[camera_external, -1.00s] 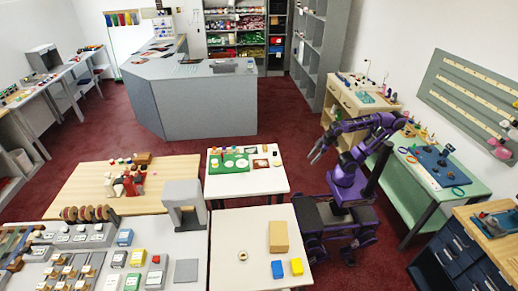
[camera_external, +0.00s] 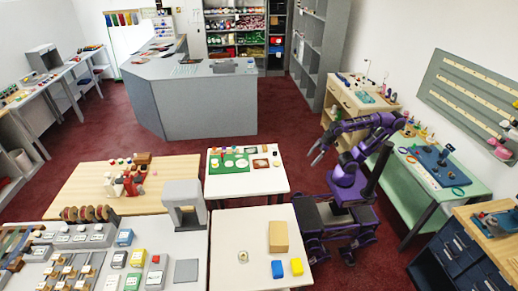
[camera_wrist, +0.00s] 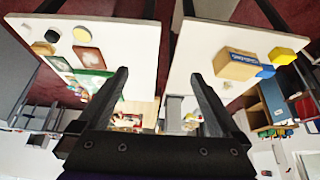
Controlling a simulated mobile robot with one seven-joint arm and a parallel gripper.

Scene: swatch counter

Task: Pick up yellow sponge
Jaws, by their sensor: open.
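The yellow sponge (camera_external: 297,266) is a small yellow block on the white table (camera_external: 232,222) at the bottom, close to its right edge. It also shows in the wrist view (camera_wrist: 281,56) at the upper right. A blue block (camera_external: 277,269) lies just left of it in the external view. My gripper (camera_external: 317,155) is open and empty, raised over the floor beside the other white table, well away from the sponge. In the wrist view its two fingers (camera_wrist: 158,78) stand apart with nothing held between them.
A cardboard box (camera_external: 278,236) stands behind the blue and yellow blocks. A ring-shaped roll (camera_external: 243,256) lies left of them. A second white table (camera_external: 262,181) holds a green mat and small items.

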